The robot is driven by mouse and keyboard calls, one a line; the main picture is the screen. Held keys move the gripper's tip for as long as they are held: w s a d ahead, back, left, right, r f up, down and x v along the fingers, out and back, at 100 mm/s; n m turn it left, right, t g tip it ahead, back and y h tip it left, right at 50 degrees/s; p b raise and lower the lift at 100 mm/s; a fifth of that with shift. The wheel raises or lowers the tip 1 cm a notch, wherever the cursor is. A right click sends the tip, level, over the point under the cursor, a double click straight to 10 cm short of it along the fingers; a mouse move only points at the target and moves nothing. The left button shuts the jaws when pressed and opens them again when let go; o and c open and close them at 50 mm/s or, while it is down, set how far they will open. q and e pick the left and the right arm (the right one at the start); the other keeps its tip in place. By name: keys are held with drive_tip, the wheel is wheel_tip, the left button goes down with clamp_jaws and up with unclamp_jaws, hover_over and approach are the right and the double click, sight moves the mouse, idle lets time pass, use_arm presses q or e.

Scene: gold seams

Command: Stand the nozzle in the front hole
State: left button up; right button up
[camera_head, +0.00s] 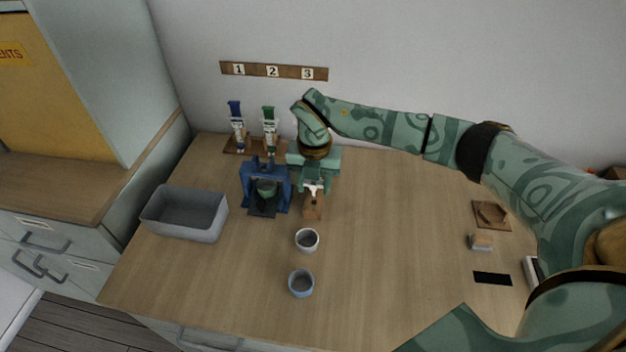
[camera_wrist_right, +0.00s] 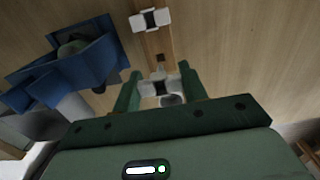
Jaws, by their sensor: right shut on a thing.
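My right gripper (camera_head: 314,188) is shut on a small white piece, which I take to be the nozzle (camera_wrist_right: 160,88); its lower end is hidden. In the right wrist view the gripper (camera_wrist_right: 160,90) has one green finger on each side of it. The nozzle is over or at a narrow wooden block (camera_head: 312,212), which also shows in the right wrist view (camera_wrist_right: 156,45). A small dark hole (camera_wrist_right: 160,58) shows in the block just beyond the nozzle. Whether the nozzle touches the block cannot be told. My left gripper is not in view.
A blue press-like stand (camera_head: 280,176) with a green-topped item is close to the left of the block. Another white piece (camera_wrist_right: 150,20) is farther along the block. A grey bin (camera_head: 185,214), white cup (camera_head: 307,240) and blue cup (camera_head: 301,283) stand nearby. The table's middle right is clear.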

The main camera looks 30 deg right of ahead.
sight(314, 195)
drive_tip(key=shift+f, duration=0.5)
drive_tip(key=shift+r, duration=0.1)
drive_tip(key=shift+f, duration=0.35)
idle(0.5)
drive_tip(key=shift+f, duration=1.85)
idle(1.2)
drive_tip(key=shift+f, duration=0.25)
idle(0.8)
drive_tip(key=o, duration=0.8)
drive_tip(key=shift+o, duration=0.2)
